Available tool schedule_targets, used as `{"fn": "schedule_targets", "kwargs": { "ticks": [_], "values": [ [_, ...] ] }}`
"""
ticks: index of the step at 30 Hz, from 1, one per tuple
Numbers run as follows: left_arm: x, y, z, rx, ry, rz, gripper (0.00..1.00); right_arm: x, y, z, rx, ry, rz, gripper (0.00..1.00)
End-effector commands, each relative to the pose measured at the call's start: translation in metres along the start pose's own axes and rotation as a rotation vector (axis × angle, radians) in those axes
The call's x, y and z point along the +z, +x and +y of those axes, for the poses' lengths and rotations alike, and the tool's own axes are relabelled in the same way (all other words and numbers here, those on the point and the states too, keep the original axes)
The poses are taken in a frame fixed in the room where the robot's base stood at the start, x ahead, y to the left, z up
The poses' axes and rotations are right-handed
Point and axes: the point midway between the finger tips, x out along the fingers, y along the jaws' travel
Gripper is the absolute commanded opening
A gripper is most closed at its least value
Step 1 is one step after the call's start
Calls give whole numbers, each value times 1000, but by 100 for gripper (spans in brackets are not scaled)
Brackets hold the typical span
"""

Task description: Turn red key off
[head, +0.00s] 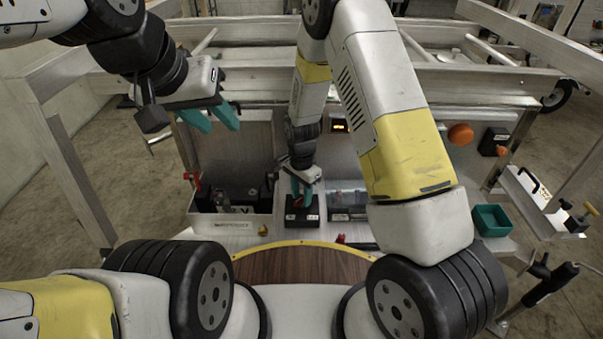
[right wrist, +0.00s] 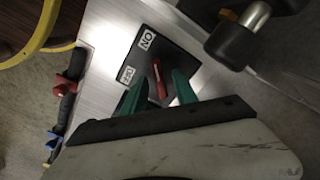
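The red key (head: 307,202) stands on a black switch box (head: 302,216) on the metal counter, at the middle of the head view. In the right wrist view the red key (right wrist: 158,80) sits on the black plate (right wrist: 178,57) with white ON and OFF labels. The key's shaft lies nearer the ON label's side, but I cannot tell its exact setting. My right gripper (head: 303,193) is over the box. Its teal fingers (right wrist: 159,92) are apart, one on each side of the key, with gaps visible. My left gripper (head: 224,122) is open and empty at upper left.
A metal tray (head: 221,228) holds dark items left of the box. A red-handled part (head: 192,178) is at its left edge. A teal bin (head: 491,221) and orange knob (head: 460,135) are to the right. The wooden, yellow-edged surface (head: 303,264) in front is clear.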

Motion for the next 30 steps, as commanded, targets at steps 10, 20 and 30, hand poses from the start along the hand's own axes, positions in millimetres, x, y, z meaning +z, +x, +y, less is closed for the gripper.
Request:
{"fn": "schedule_targets", "kwargs": {
  "ticks": [10, 20, 30],
  "values": [
    [0, 0, 0, 0, 0, 0, 36, 0, 0, 0, 0, 0, 0, 0],
    [0, 0, 0, 0, 0, 0, 36, 0, 0, 0, -1, -21, 0, 0],
    [0, 0, 0, 0, 0, 0, 36, 0, 0, 0, 0, -210, -1, 0]
  ]
}}
